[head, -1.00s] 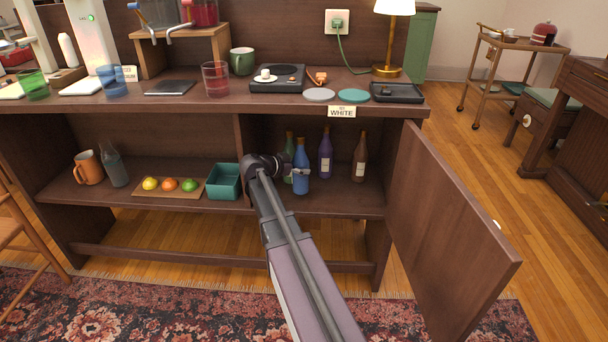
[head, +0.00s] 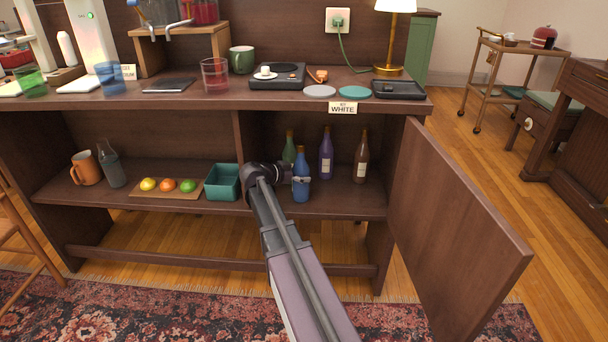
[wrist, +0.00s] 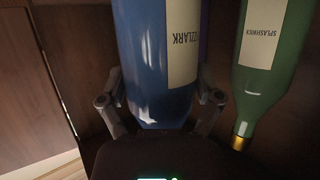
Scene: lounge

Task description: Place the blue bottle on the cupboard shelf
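The blue bottle (head: 301,190) is upright inside the cupboard, over the right part of its shelf (head: 345,203). Its base looks at or just above the board; I cannot tell if it touches. My gripper (head: 300,179) reaches in from the front left, with its fingers around the bottle. In the wrist view the blue bottle (wrist: 155,75) fills the space between the fingers (wrist: 160,105), one on each side against it. The wrist picture is upside down, and the bottle's neck is hidden there.
A green bottle (head: 289,150) stands just behind, also large in the wrist view (wrist: 262,60). A purple bottle (head: 326,160) and a brown bottle (head: 361,165) stand to the right. A teal box (head: 222,190) is left of my gripper. The cupboard door (head: 455,230) hangs open at right.

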